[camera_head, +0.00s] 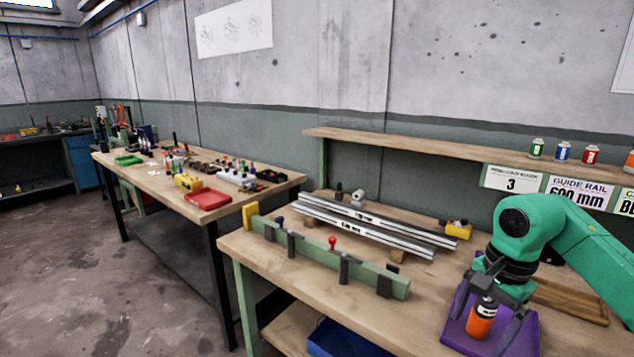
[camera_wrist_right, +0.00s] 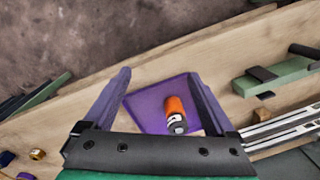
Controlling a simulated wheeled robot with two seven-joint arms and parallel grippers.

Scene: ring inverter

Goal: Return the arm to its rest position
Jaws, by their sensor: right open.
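My green right arm comes in from the right in the head view. Its gripper (camera_head: 490,335) points down over a purple mat (camera_head: 528,340) at the front right of the bench. An orange can (camera_head: 481,322) with a dark top stands on the mat. In the right wrist view the gripper (camera_wrist_right: 158,73) is open, and the orange can (camera_wrist_right: 176,108) shows on the purple mat (camera_wrist_right: 145,108) between the two spread fingers. Nothing shows gripped. Whether a finger touches the can, I cannot tell. My left gripper is not in view.
A green fixture bar (camera_head: 325,258) with clamps and two metal rails (camera_head: 370,228) lie left of the arm. A wooden tray (camera_head: 570,300) lies behind the mat. A shelf (camera_head: 430,148) with several small cans runs along the wall. A second bench (camera_head: 150,190) stands left.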

